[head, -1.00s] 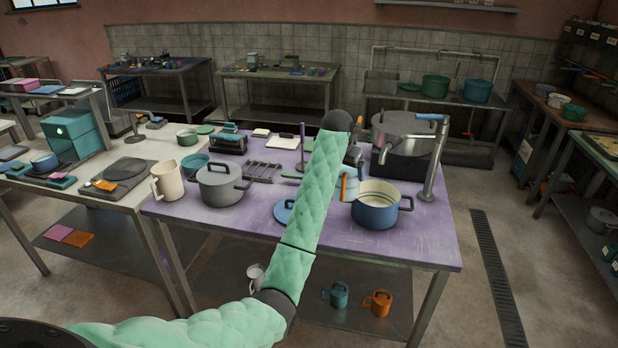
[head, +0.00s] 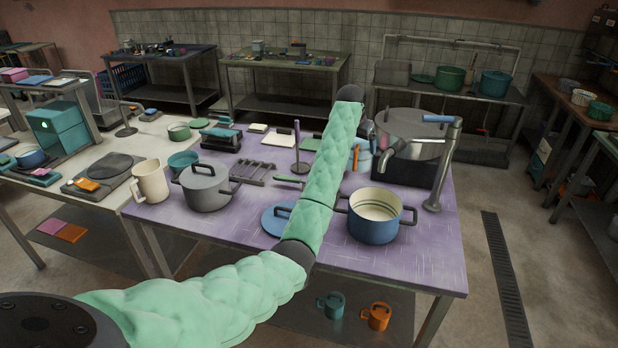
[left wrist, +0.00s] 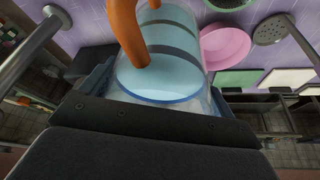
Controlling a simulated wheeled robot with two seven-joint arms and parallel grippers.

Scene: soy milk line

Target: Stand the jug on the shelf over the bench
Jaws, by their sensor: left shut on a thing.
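The jug (head: 363,161) is clear with pale blue contents and an orange handle. In the head view it shows partly behind my left arm, over the back right of the purple bench (head: 190,230). In the left wrist view the jug (left wrist: 165,60) fills the upper middle, its handle toward the camera. My left gripper (left wrist: 150,118) is shut on it. In the head view that gripper (head: 368,132) is mostly hidden by my arm. No wall shelf over this bench shows now. My right gripper is out of view.
A grey pot (head: 207,190) and cream jug (head: 150,180) stand at left. The bench's front strip is mostly clear.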

